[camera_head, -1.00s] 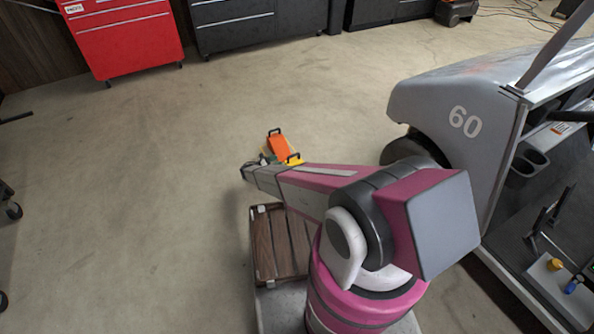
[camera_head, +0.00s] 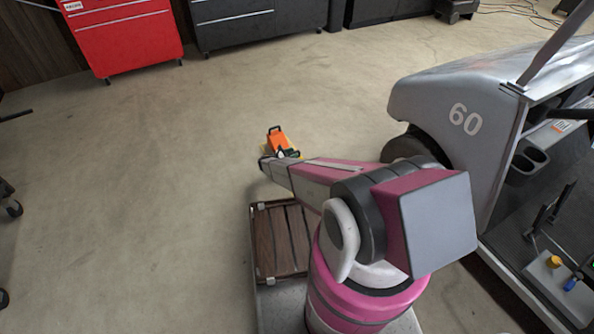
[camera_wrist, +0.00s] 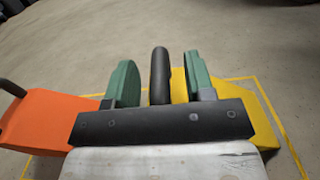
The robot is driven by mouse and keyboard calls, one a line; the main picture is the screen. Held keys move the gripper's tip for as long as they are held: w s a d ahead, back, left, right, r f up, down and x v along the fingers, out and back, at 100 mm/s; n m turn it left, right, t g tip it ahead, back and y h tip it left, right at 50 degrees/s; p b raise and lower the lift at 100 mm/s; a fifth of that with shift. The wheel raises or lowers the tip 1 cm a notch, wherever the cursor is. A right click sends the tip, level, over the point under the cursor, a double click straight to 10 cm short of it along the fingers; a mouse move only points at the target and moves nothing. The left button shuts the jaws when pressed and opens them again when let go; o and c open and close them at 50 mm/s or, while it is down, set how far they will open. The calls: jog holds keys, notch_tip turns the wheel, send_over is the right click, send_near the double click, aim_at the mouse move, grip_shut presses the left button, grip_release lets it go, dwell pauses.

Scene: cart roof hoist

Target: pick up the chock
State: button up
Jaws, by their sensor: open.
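In the wrist view my gripper (camera_wrist: 158,80) is open, with green pads on both sides of an upright black handle (camera_wrist: 159,70). The handle stands between the pads, with a gap to each. A yellow chock (camera_wrist: 258,120) lies under and to the right of the gripper; the handle appears to belong to it, but its base is hidden behind the gripper body. An orange chock (camera_wrist: 40,120) lies to the left, with its own dark handle. In the head view the orange chock (camera_head: 277,141) shows just beyond my arm's end, which mostly hides the yellow one.
A yellow line (camera_wrist: 285,133) on the floor frames the chocks. A grey cart marked 60 (camera_head: 440,100) stands to the right. A slatted wooden deck (camera_head: 279,240) is near my arm's base.

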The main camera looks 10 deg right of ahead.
grip_shut()
dwell(1.4)
